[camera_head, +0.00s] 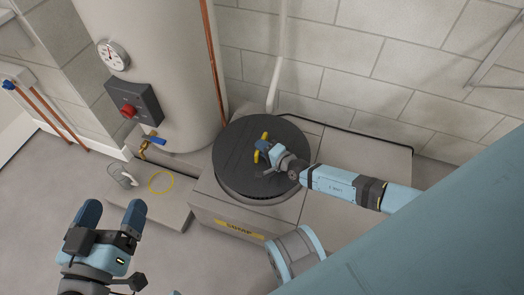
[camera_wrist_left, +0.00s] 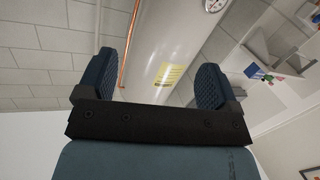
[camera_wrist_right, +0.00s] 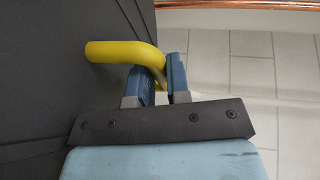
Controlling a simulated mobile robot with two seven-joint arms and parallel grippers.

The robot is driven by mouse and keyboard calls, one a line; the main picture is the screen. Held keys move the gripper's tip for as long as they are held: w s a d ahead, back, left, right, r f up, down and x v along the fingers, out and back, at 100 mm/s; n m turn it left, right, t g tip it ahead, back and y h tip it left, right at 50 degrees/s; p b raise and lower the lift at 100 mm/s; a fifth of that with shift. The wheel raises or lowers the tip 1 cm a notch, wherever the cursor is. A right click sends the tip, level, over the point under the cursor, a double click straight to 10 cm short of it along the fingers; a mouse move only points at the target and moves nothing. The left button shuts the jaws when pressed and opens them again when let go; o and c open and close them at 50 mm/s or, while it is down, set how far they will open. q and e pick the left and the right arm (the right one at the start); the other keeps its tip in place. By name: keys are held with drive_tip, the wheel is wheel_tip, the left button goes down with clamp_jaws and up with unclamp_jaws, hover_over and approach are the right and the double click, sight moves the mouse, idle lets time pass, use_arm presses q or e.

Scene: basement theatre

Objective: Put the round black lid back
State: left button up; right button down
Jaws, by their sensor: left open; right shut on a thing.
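The round black lid (camera_head: 237,160) with a yellow handle (camera_head: 263,144) is over the top of the grey sump box (camera_head: 205,207). A dark ribbed edge shows below its front rim; I cannot tell whether the lid is fully seated or slightly raised. My right gripper (camera_head: 272,154) reaches in from the right and is shut on the handle. In the right wrist view the bent yellow handle (camera_wrist_right: 120,52) runs between the fingers (camera_wrist_right: 162,78), with the dark lid surface on the left. My left gripper (camera_head: 112,213) is open and empty at the lower left, apart from the lid.
A large beige tank (camera_head: 150,50) with a gauge, a black control box (camera_head: 134,103) and copper pipes stands behind on the left. A white pipe (camera_head: 278,70) rises behind the lid.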

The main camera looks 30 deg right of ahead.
sight(262, 159)
wheel_tip(262, 159, down, 5)
drive_tip(key=b, duration=0.4)
drive_tip(key=shift+b, duration=0.3)
drive_tip(key=shift+f+b, duration=0.4)
drive_tip(key=shift+f, duration=0.1)
use_arm(q)
drive_tip(key=w+m, duration=0.1)
drive_tip(key=w+a+m+t, duration=0.1)
drive_tip(key=w+m+t+h, duration=0.1)
drive_tip(key=m, duration=0.1)
drive_tip(key=shift+a+r, duration=0.35)
use_arm(e)
drive_tip(key=shift+f, duration=0.15)
use_arm(q)
drive_tip(key=shift+s, duration=0.1)
use_arm(e)
drive_tip(key=shift+f, duration=0.55)
drive_tip(key=c, duration=1)
unclamp_jaws()
drive_tip(key=shift+f, duration=0.1)
